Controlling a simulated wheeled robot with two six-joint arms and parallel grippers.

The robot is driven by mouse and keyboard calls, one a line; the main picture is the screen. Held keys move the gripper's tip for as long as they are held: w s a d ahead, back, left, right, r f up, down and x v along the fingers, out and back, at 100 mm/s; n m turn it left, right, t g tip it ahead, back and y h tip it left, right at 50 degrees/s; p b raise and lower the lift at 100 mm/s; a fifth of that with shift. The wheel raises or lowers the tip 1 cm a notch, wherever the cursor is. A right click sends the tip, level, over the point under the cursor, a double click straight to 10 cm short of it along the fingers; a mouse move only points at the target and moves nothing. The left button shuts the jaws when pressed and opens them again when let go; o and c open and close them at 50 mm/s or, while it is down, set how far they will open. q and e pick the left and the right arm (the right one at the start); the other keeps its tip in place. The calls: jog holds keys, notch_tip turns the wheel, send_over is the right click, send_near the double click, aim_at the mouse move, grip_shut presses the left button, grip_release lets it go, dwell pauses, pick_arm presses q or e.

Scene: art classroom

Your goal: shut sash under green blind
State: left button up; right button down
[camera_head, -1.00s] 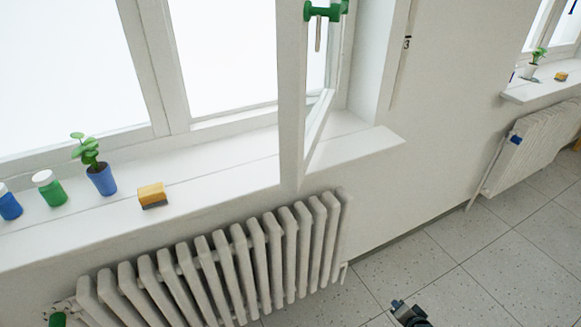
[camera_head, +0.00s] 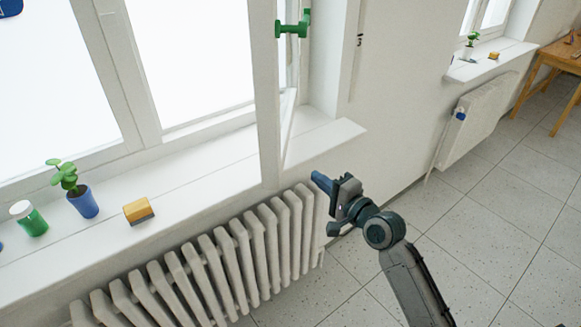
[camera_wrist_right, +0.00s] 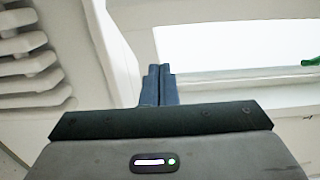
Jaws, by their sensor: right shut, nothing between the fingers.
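The white window sash (camera_head: 267,110) stands swung open into the room, seen nearly edge-on in the head view. Its green handle (camera_head: 292,29) is near the top of that view. No green blind shows. My right gripper (camera_head: 318,180) is shut and empty, with blue fingers pointing left, low and to the right of the sash. No contact with the sash shows in the head view. In the right wrist view the shut fingers (camera_wrist_right: 159,80) stand before white frame or sill surfaces. A bit of green (camera_wrist_right: 310,61) shows at the right edge there. My left gripper is not in view.
The sill (camera_head: 185,195) holds a yellow block (camera_head: 138,211), a potted plant (camera_head: 83,203) and a green jar (camera_head: 31,219) left of the sash. A radiator (camera_head: 230,262) is below. Open tiled floor (camera_head: 490,220) lies right. A wooden table (camera_head: 556,60) stands far right.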

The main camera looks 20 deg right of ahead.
aim_at(281, 161)
jog(key=shift+w+a+p, duration=1.25)
jog(key=shift+w+a, duration=1.6)
jog(key=shift+w, duration=0.25)
